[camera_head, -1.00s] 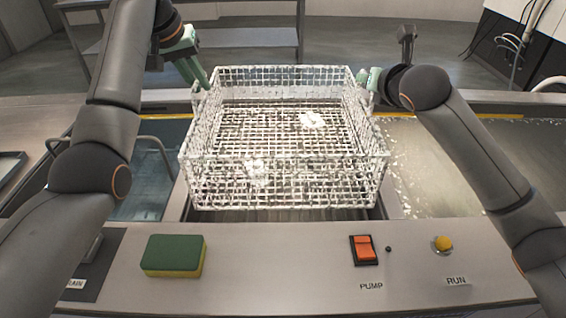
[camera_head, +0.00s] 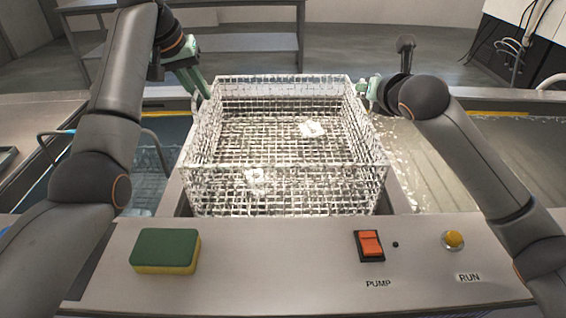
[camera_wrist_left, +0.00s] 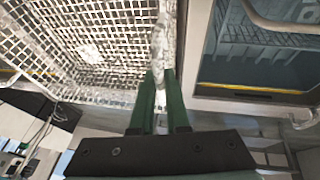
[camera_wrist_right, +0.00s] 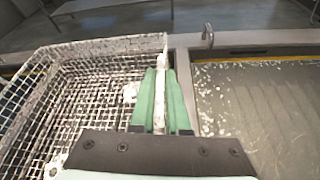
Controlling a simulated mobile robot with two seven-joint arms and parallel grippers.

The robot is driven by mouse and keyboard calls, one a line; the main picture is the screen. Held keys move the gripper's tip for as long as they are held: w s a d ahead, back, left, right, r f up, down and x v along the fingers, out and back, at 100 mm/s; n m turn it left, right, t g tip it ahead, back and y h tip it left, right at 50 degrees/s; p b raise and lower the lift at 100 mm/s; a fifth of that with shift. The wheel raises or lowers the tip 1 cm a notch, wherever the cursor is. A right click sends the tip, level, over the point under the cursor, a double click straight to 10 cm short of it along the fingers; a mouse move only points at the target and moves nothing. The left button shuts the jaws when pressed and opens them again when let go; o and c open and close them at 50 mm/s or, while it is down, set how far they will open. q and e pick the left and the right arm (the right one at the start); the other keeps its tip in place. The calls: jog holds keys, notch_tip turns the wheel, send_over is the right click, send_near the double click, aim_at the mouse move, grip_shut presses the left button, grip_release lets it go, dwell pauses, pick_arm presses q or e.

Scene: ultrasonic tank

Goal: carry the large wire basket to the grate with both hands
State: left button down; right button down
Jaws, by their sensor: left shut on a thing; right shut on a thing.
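The large wire basket (camera_head: 285,166) is white mesh and roughly level in the middle of the head view, above the strip between the two tanks. Two small pale lumps (camera_head: 312,129) lie in it. My left gripper (camera_head: 203,88) is shut on its left rim, which shows between the fingers in the left wrist view (camera_wrist_left: 163,78). My right gripper (camera_head: 366,91) is shut on its right rim, also seen in the right wrist view (camera_wrist_right: 160,90). The basket hides most of what lies beneath it, so I cannot make out the grate or tell whether the basket touches it.
The left tank (camera_head: 150,175) and the right tank (camera_head: 450,160), with water, flank the basket. The front panel (camera_head: 270,262) carries a green and yellow sponge (camera_head: 165,250), an orange pump switch (camera_head: 369,245) and a yellow run button (camera_head: 453,239). A grey table (camera_head: 250,42) stands behind.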

pick_arm(q)
jog(key=shift+f+b, duration=0.4)
jog(key=shift+f, duration=0.1)
pick_arm(e)
jog(key=shift+d+f, duration=0.1)
jog(key=shift+f, duration=0.3)
pick_arm(q)
jog(key=c, duration=0.9)
grip_release()
jog(key=shift+r, duration=0.1)
pick_arm(e)
jog(key=c, duration=0.9)
grip_release()
pick_arm(q)
jog(key=v, duration=1.2)
pick_arm(e)
jog(key=v, duration=1.2)
jog(key=shift+s, duration=0.1)
